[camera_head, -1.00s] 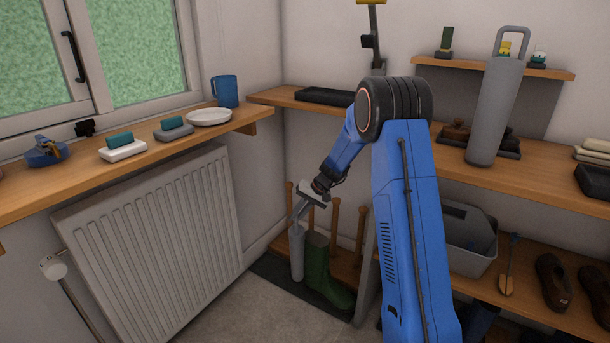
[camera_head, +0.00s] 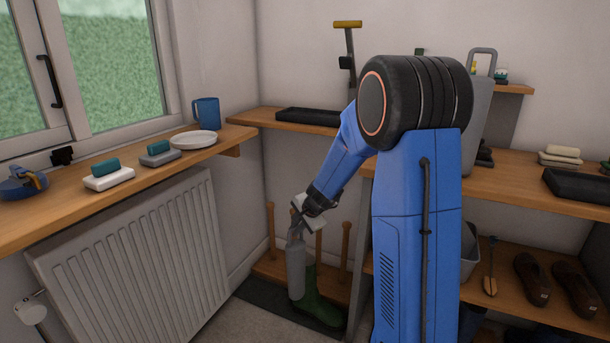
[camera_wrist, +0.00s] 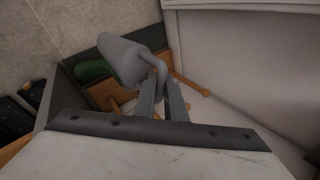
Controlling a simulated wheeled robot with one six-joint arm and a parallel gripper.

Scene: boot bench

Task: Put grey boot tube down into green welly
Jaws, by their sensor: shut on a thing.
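The grey boot tube (camera_head: 296,273) hangs in my gripper (camera_head: 297,232), which is shut on its loop handle. In the wrist view the jaws (camera_wrist: 163,90) close on the handle, and the tube (camera_wrist: 122,58) extends away to the upper left. The green welly (camera_head: 320,307) stands on the dark mat at the foot of the peg rack. In the head view the tube overlaps the left side of the welly's shaft and hides its opening. In the wrist view the welly (camera_wrist: 91,71) shows left of the tube, partly covered. I cannot tell whether they touch.
Wooden pegs (camera_head: 346,248) rise from the rack behind the welly. A white radiator (camera_head: 140,265) stands to the left and shelving (camera_head: 530,305) with shoes to the right. A larger-looking grey tube with a handle (camera_head: 479,115) stands on the right shelf, partly behind my arm.

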